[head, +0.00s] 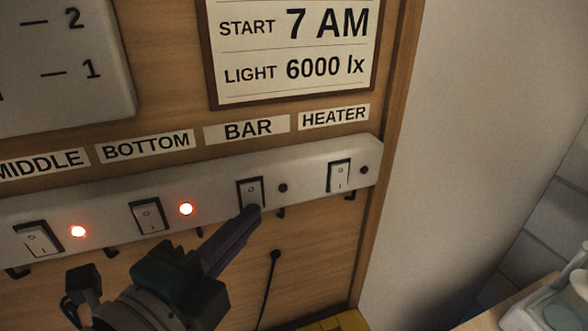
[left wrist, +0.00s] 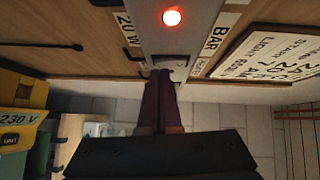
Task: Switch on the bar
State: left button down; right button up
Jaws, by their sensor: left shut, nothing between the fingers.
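The BAR switch (head: 250,189) is a white rocker in a dark frame on the pale switch strip (head: 312,167), under the BAR label (head: 247,128). The small lamp (head: 283,188) to its right is dark. My left gripper (head: 250,213) is shut and empty, its fingertips at the lower edge of the BAR rocker and covering part of it. The left wrist view shows the shut fingers (left wrist: 159,80) pointing at the rocker (left wrist: 173,63). Whether they touch or press it I cannot tell. My right gripper is not in view.
The BOTTOM switch (head: 150,215) and MIDDLE switch (head: 37,239) have glowing red lamps. Hooks hang below the strip, and a black cord (head: 270,285) runs down the board. A yellow box (left wrist: 18,128) shows in the left wrist view.

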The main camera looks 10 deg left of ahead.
pick_arm(q)
jog(key=shift+w+a+f+m+t+b, duration=0.15)
jog(key=shift+w+f+m+t+b, duration=0.25)
jog(key=shift+b, duration=0.85)
jog(key=s+a+r+b, duration=0.1)
jog(key=s+a+b, duration=0.1)
jog(key=s, duration=0.8)
jog(key=shift+d, duration=0.1)
